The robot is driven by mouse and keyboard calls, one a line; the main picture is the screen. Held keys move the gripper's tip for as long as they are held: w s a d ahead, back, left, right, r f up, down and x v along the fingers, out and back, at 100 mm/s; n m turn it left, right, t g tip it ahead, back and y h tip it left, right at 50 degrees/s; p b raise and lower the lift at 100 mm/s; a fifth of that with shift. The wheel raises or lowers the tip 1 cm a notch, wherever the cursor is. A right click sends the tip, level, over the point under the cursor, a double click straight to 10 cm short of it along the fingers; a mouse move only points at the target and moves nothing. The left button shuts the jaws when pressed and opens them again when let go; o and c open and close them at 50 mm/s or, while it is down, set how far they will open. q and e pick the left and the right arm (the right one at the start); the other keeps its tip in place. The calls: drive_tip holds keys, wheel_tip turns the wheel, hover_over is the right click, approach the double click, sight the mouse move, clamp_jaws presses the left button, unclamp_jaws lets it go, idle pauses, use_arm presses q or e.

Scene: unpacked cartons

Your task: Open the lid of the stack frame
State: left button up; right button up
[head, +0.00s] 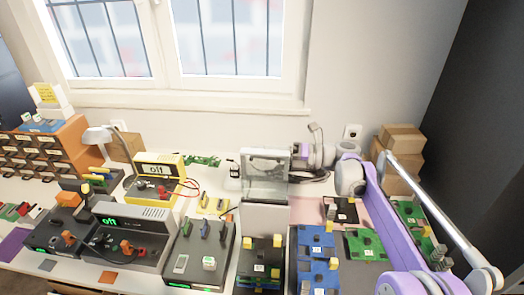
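An upright grey, partly see-through panel (264,180) stands near the back of the bench, in the middle of the head view. It looks like the raised lid of the stack frame, but I cannot tell for certain. A pale flat surface (264,218) lies in front of it. In front of that is a dark holder (242,270) with boards and yellow clips, probably the frame body. My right gripper (302,156) is beside the panel's right edge; whether they touch is unclear. Its fingers are too small to read. My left gripper is out of view.
Blue boards (318,258) and green boards (366,245) lie to the right under my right arm. Brown cartons (402,142) are stacked at the back right. Dark test units (130,240) and a drawer cabinet (40,150) crowd the left. A window is behind the bench.

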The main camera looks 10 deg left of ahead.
drive_tip(key=shift+d+r, duration=0.1)
idle(0.3)
drive_tip(key=d, duration=1)
drive_tip(key=shift+d+b, duration=0.35)
drive_tip(key=shift+b, duration=0.05)
